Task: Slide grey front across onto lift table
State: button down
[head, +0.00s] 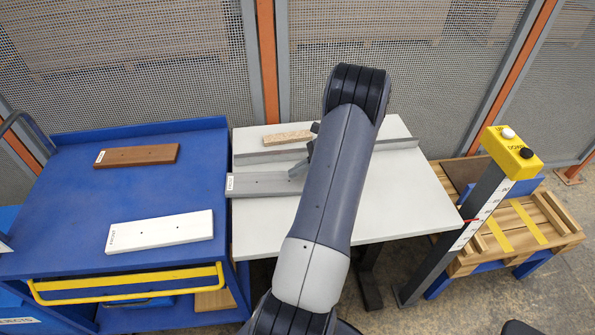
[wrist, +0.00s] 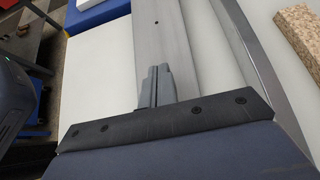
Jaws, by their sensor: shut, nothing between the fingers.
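The grey front (head: 258,184) lies flat on the white lift table (head: 395,205). Its labelled left end is at the table's left edge, beside the blue cart, and its right part is hidden behind my arm. In the wrist view the grey front (wrist: 190,45) runs up from my fingers towards the blue cart. My gripper (head: 308,158) is mostly hidden by my arm in the head view. In the wrist view my gripper (wrist: 156,72) is shut and empty, its fingertips over the grey front. I cannot tell whether they touch it.
The blue cart (head: 75,205) carries a brown front (head: 138,155) and a white front (head: 160,231). A grey rail (head: 270,156) and a chipboard strip (head: 287,138) lie behind the grey front. A post with a yellow button box (head: 511,152) and a pallet (head: 520,232) stand right.

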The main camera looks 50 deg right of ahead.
jog(key=shift+a+r, duration=0.1)
jog(key=shift+a, duration=0.05)
jog(key=s+d+b, duration=0.2)
jog(key=s+d, duration=0.6)
jog(key=shift+s+d, duration=0.3)
jog(key=shift+d, duration=0.1)
jog(key=c, duration=2.2)
grip_release()
